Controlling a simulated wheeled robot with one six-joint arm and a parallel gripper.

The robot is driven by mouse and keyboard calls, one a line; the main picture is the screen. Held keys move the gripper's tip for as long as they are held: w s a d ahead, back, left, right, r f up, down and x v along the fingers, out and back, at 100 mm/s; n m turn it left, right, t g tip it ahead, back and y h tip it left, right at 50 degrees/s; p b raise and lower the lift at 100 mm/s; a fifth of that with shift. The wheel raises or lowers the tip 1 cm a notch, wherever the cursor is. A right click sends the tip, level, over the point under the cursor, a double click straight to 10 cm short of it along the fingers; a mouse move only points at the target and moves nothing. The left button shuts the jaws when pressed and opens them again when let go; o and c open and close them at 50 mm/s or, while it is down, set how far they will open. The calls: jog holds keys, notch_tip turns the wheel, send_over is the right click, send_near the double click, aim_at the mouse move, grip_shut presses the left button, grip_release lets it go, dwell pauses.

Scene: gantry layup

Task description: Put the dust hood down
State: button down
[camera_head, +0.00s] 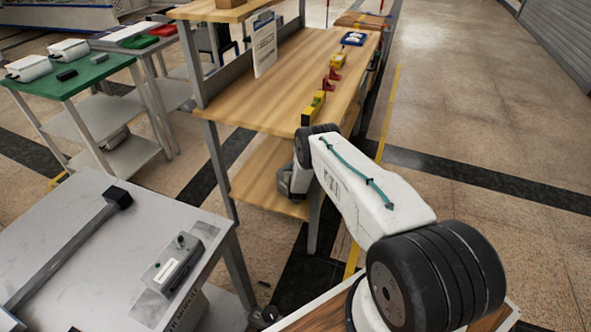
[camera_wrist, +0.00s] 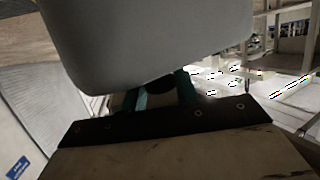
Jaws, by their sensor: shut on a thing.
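My gripper (camera_wrist: 163,93) shows in the wrist view as two dark teal fingers below a large smooth grey body that fills the top. The fingers meet a black strip with small bolts on a pale beige body (camera_wrist: 180,158), which I take to be the dust hood. It fills the bottom of that view, and its full shape is cut off. In the head view my arm reaches toward the near end of the wooden workbench (camera_head: 290,70). My gripper and its load are mostly hidden there behind the arm, so whether the hood touches a surface cannot be told.
On the workbench stand a yellow tool (camera_head: 313,108), red clamps (camera_head: 333,77), another yellow item (camera_head: 338,61) and a blue-and-white item (camera_head: 354,38). A lower shelf (camera_head: 260,180) lies beneath. A grey table (camera_head: 60,225) is at left. Open floor lies right.

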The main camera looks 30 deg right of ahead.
jog(key=shift+f, duration=0.15)
jog(key=c, duration=1.1)
grip_release()
jog(key=shift+s+a+r, duration=0.1)
jog(key=shift+s+r, duration=0.05)
jog(key=shift+r, duration=0.05)
jog(key=shift+v, duration=3.6)
